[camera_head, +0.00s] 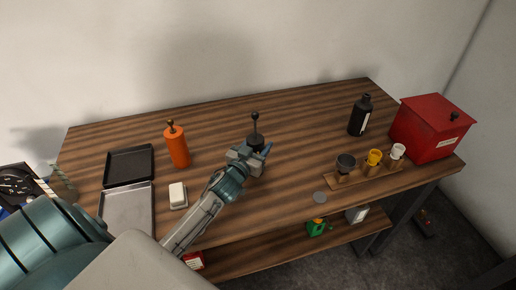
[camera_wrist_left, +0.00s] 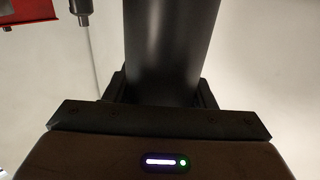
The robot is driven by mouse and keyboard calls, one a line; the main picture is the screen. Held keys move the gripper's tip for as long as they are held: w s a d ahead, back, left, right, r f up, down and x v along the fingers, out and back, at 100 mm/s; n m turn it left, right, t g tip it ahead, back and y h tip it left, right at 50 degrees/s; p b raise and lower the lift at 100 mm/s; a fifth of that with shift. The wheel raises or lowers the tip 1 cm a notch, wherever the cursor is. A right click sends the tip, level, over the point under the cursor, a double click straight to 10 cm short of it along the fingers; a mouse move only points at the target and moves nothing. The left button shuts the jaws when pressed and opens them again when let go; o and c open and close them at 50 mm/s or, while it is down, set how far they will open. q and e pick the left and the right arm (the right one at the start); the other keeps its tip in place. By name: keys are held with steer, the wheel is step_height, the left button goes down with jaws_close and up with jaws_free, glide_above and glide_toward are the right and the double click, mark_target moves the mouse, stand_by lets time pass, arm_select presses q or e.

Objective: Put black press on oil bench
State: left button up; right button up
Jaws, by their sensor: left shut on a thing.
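The black press (camera_head: 256,139) has a dark body and a thin rod with a round black knob on top. My left gripper (camera_head: 256,158) is shut on it, above the middle of the wooden bench (camera_head: 300,125) in the head view. The jaws hide the press's lower part, so I cannot tell whether it touches the bench top. In the left wrist view the press's dark, smooth cylinder (camera_wrist_left: 170,45) stands between the jaws (camera_wrist_left: 160,95). My right gripper is not in view.
An orange press (camera_head: 178,147), a white block on a small tray (camera_head: 178,195) and two shallow trays (camera_head: 130,165) stand left. A black bottle (camera_head: 360,116), a cup rack (camera_head: 368,174) and a red box (camera_head: 431,128) stand right. The bench's back middle is clear.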

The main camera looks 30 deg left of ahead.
arm_select(q)
steer(key=shift+f, duration=1.25)
steer(key=shift+f+b, duration=0.15)
steer(key=shift+b, duration=0.15)
steer(key=o, duration=1.4)
steer(key=shift+s, duration=0.1)
steer(key=s+b, duration=0.2)
steer(key=s, duration=0.2)
steer(key=s+b, duration=0.2)
steer(key=s, duration=0.2)
steer(key=s+d+b, duration=0.1)
steer(key=s+b, duration=0.1)
steer(key=s, duration=0.2)
